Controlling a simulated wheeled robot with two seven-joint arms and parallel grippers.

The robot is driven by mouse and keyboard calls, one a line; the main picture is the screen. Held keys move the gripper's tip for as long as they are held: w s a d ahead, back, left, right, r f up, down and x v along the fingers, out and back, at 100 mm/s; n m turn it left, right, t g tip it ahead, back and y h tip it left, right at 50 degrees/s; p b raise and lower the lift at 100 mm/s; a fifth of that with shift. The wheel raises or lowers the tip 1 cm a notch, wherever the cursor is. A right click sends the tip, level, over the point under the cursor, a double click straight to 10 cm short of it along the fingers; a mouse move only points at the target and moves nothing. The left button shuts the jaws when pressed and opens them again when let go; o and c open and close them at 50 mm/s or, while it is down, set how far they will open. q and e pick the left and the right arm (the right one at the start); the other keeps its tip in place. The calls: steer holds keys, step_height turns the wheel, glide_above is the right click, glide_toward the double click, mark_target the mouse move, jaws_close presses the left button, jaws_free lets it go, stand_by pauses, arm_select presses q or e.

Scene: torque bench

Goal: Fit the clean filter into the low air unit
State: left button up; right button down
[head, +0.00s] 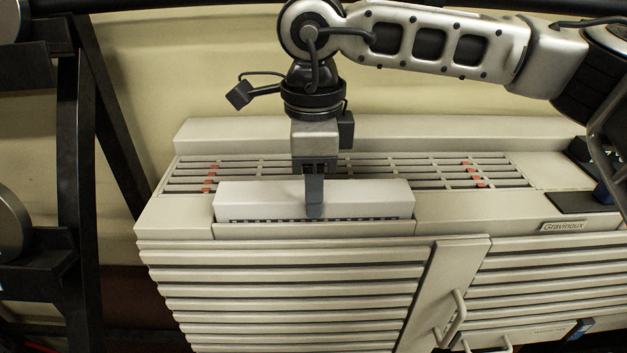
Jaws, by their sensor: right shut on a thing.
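The low air unit (290,268) is a wide cream cabinet with a slatted front and a top grille. My right gripper (314,196) comes down from above and is shut on a long pale block, which looks like the clean filter (255,199). The filter lies lengthwise along the front part of the unit's top, at the slot. A dark toothed line runs along its lower front edge. I cannot tell how deep it sits, as its underside is hidden. The finger covers part of its middle. My left gripper is not in view.
Red marks (209,178) show in the grille behind the filter, with more (474,174) to the right. A dark panel (583,203) lies on the unit's right top. A door handle (454,318) sticks out at the front. A black rack (80,180) stands at left.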

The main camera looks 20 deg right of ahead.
steer(key=c, duration=0.7)
jaws_free()
step_height(320, 180, up, 16)
steer(key=shift+b, duration=0.4)
steer(key=shift+f, duration=0.1)
